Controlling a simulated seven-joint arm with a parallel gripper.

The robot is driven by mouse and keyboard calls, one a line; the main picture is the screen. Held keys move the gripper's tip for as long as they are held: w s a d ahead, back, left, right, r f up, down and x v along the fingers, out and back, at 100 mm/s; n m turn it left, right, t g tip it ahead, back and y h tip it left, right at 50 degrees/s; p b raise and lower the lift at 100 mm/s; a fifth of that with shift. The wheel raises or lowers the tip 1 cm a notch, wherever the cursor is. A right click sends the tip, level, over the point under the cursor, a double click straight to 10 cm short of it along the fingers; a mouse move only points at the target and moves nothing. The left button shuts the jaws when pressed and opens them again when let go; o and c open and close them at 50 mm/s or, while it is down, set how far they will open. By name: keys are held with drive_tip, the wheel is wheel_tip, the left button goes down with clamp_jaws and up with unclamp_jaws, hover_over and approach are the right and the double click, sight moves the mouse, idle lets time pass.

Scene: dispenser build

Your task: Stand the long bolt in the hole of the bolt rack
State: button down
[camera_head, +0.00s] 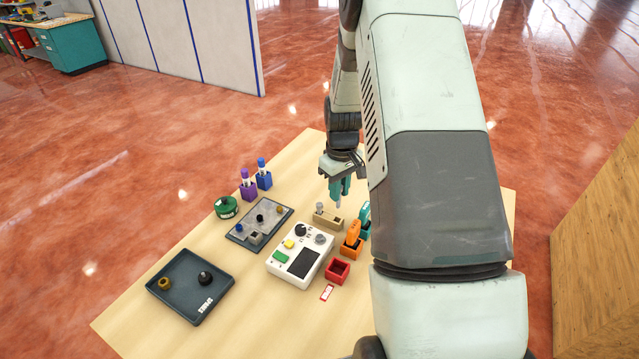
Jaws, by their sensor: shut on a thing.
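The bolt rack appears to be the small beige block (327,220) near the middle of the table. A short grey piece (320,207) stands at its left end. A dark spot, perhaps a hole, shows toward its right end. My gripper (340,190) points down just above the right part of the block, with teal fingers shut on a thin grey piece that looks like the long bolt (338,204). The bolt hangs about upright. I cannot tell whether its lower tip touches the block or is apart from it.
An orange holder (351,241) and a teal one (364,220) stand close right of the block. A white device (299,257) is in front, beside a red box (337,271). A grey plate (239,233) and dark tray (172,291) lie left. My arm hides the table's right side.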

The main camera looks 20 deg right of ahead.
sight(338, 208)
drive_tip(key=shift+f, duration=1.7)
drive_tip(key=shift+f, duration=1.95)
drive_tip(key=c, duration=0.9)
unclamp_jaws()
drive_tip(key=shift+c, duration=0.2)
drive_tip(key=shift+r, duration=3.5)
